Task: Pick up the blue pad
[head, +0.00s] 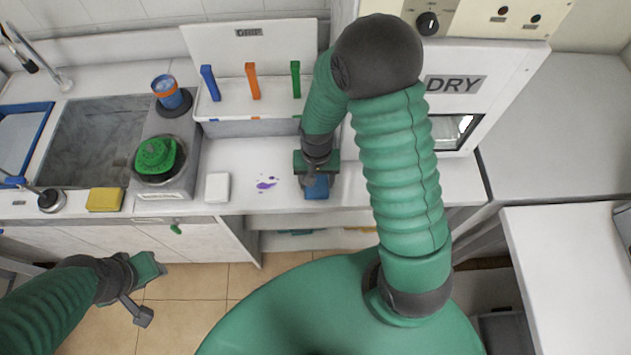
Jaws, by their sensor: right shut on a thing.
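The blue pad (317,188) is a small blue block at the front edge of the white counter, right of a purple stain. My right gripper (313,178) points down over it and is shut on it. The gripper hides the upper part of the pad, and I cannot tell whether the pad still touches the counter. My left gripper (148,290) is at the lower left, over the floor in front of the counter, with its fingers apart and nothing between them.
A white pad (217,187) and a yellow sponge (105,199) lie along the counter's front edge. The purple stain (266,184) is beside the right gripper. A rack (222,103) holds blue, orange and green handles behind. A machine marked DRY (455,100) stands right.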

